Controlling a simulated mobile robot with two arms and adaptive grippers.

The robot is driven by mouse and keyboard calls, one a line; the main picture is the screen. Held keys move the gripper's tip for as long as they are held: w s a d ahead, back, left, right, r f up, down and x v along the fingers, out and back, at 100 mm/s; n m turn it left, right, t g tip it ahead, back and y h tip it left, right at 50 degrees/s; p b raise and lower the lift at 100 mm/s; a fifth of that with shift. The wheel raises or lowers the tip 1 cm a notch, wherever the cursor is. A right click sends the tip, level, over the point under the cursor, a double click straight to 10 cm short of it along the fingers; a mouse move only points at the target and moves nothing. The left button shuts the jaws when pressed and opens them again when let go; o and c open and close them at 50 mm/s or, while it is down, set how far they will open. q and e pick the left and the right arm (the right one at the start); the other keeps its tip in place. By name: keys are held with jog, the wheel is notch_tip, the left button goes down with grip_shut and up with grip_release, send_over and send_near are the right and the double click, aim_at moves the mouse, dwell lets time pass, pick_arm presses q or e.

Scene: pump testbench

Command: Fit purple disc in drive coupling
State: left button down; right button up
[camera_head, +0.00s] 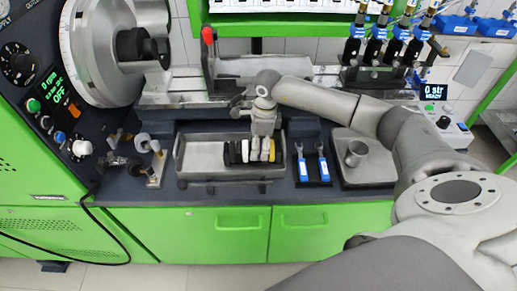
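A row of upright discs or inserts (234,153) stands in a grey metal tray (205,176) at the centre; black, yellow and pale ones show. I cannot make out a purple disc among them. My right gripper (262,150) points down over the right part of this row, fingers at the level of the pieces. Whether it holds one is too small to tell. A dark round hub (133,45), which looks like the drive coupling, sits on the large pale wheel at the upper left. My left gripper is out of view.
Blue-handled tools (322,163) and a metal cup (356,153) on a plate stand right of the tray. Small fittings (142,145) lie to its left. A rail bed with a red-tipped lever (208,36) runs behind. My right arm covers the right side.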

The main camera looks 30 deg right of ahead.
jog(key=shift+r+p, duration=1.6)
jog(key=shift+r, duration=1.55)
